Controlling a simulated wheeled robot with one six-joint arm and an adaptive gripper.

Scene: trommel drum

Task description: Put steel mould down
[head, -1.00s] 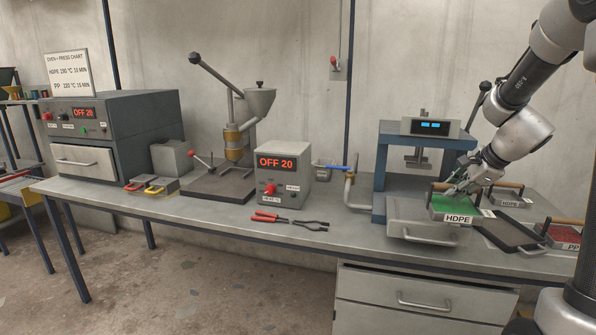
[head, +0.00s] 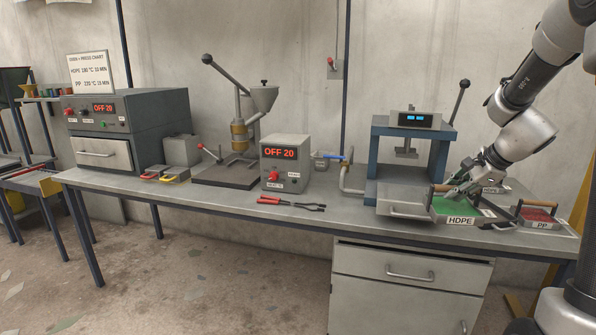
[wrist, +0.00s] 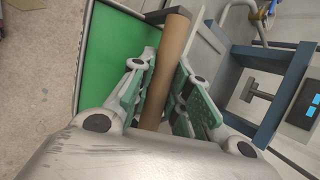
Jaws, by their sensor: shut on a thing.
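The steel mould (head: 461,220) carries an HDPE label and holds green material. It has a brown bar handle with dark end brackets, seen close in the wrist view (wrist: 172,65). My gripper (head: 463,192) is shut on this handle, with its pads on both sides of it (wrist: 160,95). The mould looks level, at the front right of the bench by the blue press. I cannot tell whether its underside touches anything. The arm and gripper hide part of its back.
A red-filled PP mould (head: 538,218) stands to the right, and another labelled mould (head: 491,187) behind. The blue press (head: 383,165) stands just left. Pliers (head: 290,204) lie on the bench (head: 330,215). An oven (head: 130,130) stands far left.

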